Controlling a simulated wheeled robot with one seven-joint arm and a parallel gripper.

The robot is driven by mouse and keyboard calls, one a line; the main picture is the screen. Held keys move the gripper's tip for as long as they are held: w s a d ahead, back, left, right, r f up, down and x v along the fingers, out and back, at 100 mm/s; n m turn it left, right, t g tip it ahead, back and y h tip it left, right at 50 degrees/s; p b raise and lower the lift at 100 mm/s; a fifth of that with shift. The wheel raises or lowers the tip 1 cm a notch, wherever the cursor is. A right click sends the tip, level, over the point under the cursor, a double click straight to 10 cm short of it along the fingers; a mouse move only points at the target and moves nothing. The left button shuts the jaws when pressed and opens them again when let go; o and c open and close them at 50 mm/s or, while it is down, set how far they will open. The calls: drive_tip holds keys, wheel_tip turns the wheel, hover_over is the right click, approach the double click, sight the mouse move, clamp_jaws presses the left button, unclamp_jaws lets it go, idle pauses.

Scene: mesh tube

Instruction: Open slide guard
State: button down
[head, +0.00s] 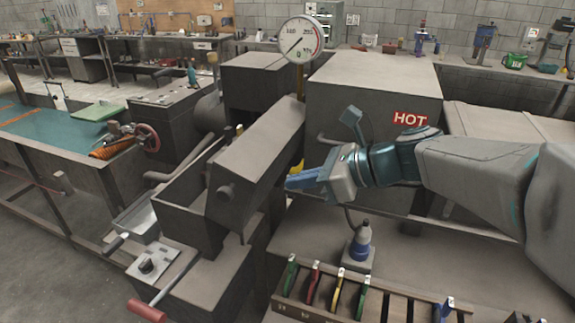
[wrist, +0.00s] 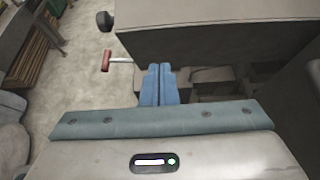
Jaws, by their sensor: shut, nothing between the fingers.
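The guard looks like the long grey box-shaped cover (head: 262,145) over the machine's trough in the middle of the head view. A round knob (head: 227,193) sticks out of its near end. In the wrist view the cover (wrist: 220,42) fills the upper right, and a dark knob (wrist: 104,20) shows off its left end. My gripper (head: 290,182) is just right of the cover in the head view, with its blue fingers pointing left. In the wrist view the fingers (wrist: 160,70) are together and empty, near the cover's lower edge. I cannot tell whether they touch it.
An open trough (head: 185,190) lies left of the cover. A red-handled crank (head: 147,310) is at the near end; it also shows in the wrist view (wrist: 107,60). A gauge (head: 300,40) stands behind, beside the box marked HOT (head: 370,90). A tool rack (head: 360,300) is in front.

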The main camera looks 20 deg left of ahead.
sight(266, 175)
drive_tip(key=shift+w+a+r+p, duration=0.1)
drive_tip(key=shift+a+r+p, duration=0.2)
drive_tip(key=shift+a, duration=0.5)
drive_tip(key=shift+a+r+p, duration=0.1)
drive_tip(key=shift+a+r, duration=0.3)
drive_tip(key=shift+a, duration=0.4)
